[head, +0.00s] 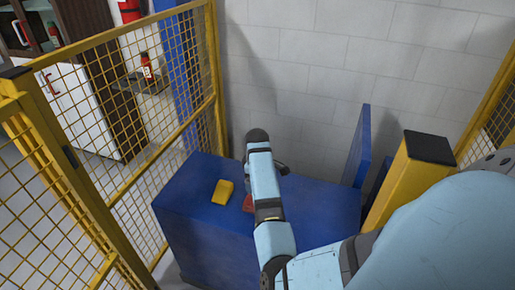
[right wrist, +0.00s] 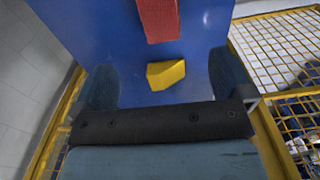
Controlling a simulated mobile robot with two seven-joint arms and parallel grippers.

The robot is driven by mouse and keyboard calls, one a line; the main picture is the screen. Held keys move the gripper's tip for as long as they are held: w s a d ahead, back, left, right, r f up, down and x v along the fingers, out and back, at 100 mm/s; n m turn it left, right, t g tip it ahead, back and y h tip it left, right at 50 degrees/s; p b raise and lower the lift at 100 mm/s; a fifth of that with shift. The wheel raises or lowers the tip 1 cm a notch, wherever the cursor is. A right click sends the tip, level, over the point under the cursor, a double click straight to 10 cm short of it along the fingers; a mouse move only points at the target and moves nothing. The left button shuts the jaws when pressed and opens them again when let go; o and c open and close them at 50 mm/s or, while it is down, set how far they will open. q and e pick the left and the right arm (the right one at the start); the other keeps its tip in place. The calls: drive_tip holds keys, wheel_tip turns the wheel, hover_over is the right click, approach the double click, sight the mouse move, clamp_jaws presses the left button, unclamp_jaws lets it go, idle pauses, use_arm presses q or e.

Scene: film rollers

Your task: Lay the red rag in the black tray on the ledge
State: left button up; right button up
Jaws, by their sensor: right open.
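The red rag (head: 247,203) lies on top of the blue cabinet, partly hidden behind my right arm in the head view. In the right wrist view the red rag (right wrist: 158,18) is a flat strip at the top edge, beyond the fingers. My right gripper (head: 266,155) is over the cabinet, mostly hidden by its own wrist. My left gripper is not in view.
A yellow block-like object (head: 223,192) lies on the blue cabinet (head: 190,215), left of the rag. A yellow mesh fence (head: 115,110) stands left. A yellow post (head: 408,180) and upright blue panel (head: 358,145) stand right. A grey block wall (head: 340,70) closes the back.

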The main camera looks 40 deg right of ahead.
wheel_tip(320, 180, down, 14)
drive_tip(key=shift+r, duration=0.2)
idle(0.4)
drive_tip(key=shift+c, duration=0.5)
drive_tip(key=c, duration=1)
drive_tip(key=shift+r, duration=0.15)
wheel_tip(320, 180, up, 11)
drive_tip(key=shift+f+p, duration=0.1)
drive_tip(key=shift+p, duration=0.35)
drive_tip(key=shift+w, duration=0.1)
